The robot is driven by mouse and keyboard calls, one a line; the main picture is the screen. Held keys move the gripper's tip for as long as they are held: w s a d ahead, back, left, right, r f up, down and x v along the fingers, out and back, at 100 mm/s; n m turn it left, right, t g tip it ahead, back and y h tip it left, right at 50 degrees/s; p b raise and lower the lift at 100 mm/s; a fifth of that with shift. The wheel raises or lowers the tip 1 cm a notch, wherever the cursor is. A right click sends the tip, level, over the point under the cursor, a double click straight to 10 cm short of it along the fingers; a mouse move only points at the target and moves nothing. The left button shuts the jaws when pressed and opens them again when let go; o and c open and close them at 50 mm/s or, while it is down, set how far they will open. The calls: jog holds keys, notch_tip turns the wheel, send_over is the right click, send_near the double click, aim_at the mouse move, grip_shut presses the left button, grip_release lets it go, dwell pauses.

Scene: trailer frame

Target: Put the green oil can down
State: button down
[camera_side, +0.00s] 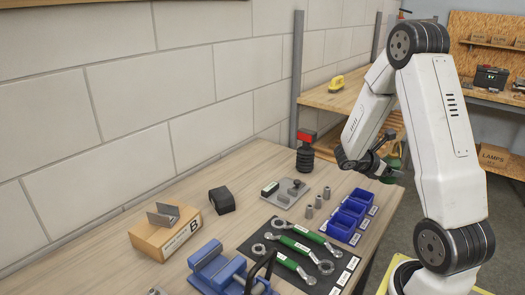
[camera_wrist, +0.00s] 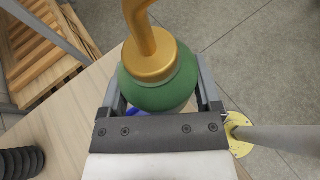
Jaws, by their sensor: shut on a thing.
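The green oil can (camera_wrist: 158,92) has a rounded green body and a gold cap with a curved gold spout. In the wrist view it sits between the two fingers of my gripper (camera_wrist: 155,88), which is shut on it. In the side view the can (camera_side: 393,157) shows as a bit of green beside my gripper (camera_side: 378,160), largely hidden by my arm. It is held near the far right edge of the wooden workbench (camera_side: 160,192). I cannot tell how high its base is above the surface.
Blue bins (camera_side: 352,212) and a black mat (camera_side: 268,232) with green-handled wrenches lie nearer. A black ribbed part with a red top (camera_side: 306,150) stands at the back. A cardboard box (camera_side: 165,235), black block (camera_side: 222,200) and blue vise (camera_side: 215,268) are left. Some bench is bare.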

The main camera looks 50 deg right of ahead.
jog(key=shift+w+d, duration=0.1)
jog(key=w+d+f, duration=0.2)
jog(key=d, duration=0.1)
jog(key=w+d+f, duration=0.5)
jog(key=d+f, duration=0.1)
jog(key=shift+w+d, duration=0.15)
jog(key=shift+w, duration=0.15)
jog(key=shift+w+d+f, duration=0.4)
jog(key=shift+d+f, duration=0.05)
jog(key=shift+f, duration=0.15)
jog(key=shift+w+d+f, duration=0.15)
jog(key=shift+d+f, duration=0.05)
jog(key=shift+f, duration=1.65)
jog(key=shift+f, duration=0.15)
